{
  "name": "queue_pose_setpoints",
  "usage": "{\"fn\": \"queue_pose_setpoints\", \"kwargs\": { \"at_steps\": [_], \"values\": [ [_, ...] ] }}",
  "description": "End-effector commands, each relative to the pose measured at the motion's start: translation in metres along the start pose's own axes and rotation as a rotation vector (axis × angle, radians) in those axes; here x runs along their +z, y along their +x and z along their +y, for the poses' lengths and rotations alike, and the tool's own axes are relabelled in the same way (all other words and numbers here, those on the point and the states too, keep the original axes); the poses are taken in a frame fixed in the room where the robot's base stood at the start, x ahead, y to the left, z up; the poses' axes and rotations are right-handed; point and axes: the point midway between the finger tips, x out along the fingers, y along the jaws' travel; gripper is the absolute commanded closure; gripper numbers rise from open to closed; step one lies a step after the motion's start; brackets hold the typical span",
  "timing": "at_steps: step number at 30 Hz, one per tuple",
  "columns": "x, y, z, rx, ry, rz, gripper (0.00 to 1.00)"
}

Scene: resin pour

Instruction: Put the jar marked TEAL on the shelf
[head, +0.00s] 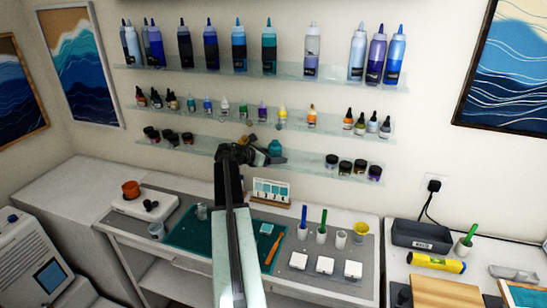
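A teal jar (275,147) is at the lowest glass shelf (302,165), in the gap between two groups of small jars. Its label is too small to read. My gripper (272,158) reaches to the right from the end of my arm, right at the jar, with its dark fingers overlapping the jar's lower part. I cannot tell whether the fingers are shut on the jar or apart from it, or whether the jar rests on the shelf.
Dark-lidded jars stand on the lowest shelf at left (170,137) and right (346,166). Small dropper bottles (224,106) line the middle shelf just above. Below, the bench holds a green mat (190,236), a card stand (271,191), cups (340,239) and white blocks (325,265).

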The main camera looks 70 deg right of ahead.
Motion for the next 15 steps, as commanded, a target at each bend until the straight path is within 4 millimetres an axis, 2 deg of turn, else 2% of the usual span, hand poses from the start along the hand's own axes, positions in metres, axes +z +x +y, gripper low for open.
{"fn": "queue_pose_setpoints", "kwargs": {
  "at_steps": [5,8,15],
  "values": [
    [0.004,-0.005,0.0,0.0,0.0,0.001,0.25],
    [0.006,-0.024,-0.001,0.001,0.0,0.001,0.25],
    [0.006,-0.086,-0.001,0.003,-0.001,0.001,0.25]
  ]
}}
